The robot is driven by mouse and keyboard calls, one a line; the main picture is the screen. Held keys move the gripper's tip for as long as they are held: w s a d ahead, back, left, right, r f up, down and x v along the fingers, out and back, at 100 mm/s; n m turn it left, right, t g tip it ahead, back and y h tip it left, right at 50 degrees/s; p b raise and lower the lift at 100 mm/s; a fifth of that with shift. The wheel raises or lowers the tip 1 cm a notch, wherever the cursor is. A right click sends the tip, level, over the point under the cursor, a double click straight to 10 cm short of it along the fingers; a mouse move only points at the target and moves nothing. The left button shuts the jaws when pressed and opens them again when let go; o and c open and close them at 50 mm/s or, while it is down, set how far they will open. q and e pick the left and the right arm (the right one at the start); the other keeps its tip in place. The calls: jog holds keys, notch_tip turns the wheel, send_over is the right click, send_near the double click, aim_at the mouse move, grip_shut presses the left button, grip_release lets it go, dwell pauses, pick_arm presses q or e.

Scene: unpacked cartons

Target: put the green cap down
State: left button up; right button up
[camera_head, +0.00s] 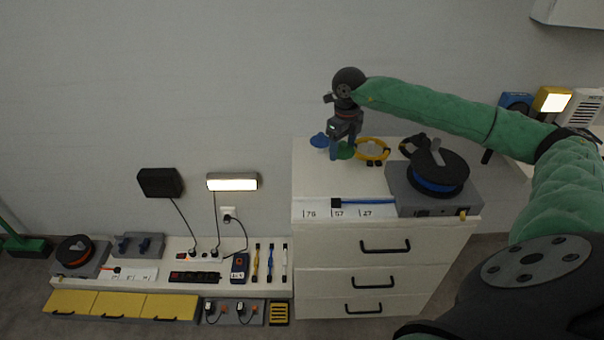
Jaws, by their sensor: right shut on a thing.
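The green cap (346,152) is on or just above the white top of the drawer cabinet (310,176), near its back edge. My right gripper (341,150) points down over it, with its fingers shut on the cap. The fingers hide part of the cap, and I cannot tell whether it touches the surface. A blue cap (319,140) lies just left of the gripper. My left gripper is not in view.
A yellow cable coil (373,149) lies close right of the gripper. A grey box with a black and blue reel (438,174) stands further right. A blue bar (362,203) lies near the front edge. The cabinet top's left middle is clear.

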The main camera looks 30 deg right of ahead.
jog(key=p, duration=0.2)
send_over(308, 176)
notch_tip(308, 176, down, 6)
jog(key=shift+a+f, duration=0.1)
jog(key=shift+f, duration=0.05)
jog(key=shift+f+p, duration=0.85)
jog(key=shift+f, duration=1.2)
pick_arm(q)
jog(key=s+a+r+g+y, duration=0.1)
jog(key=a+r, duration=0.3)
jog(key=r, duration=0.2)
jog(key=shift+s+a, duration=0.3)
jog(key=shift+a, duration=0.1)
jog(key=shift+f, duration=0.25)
pick_arm(e)
jog(key=shift+f, duration=0.15)
jog(key=o, duration=0.7)
jog(key=shift+o, duration=1.2)
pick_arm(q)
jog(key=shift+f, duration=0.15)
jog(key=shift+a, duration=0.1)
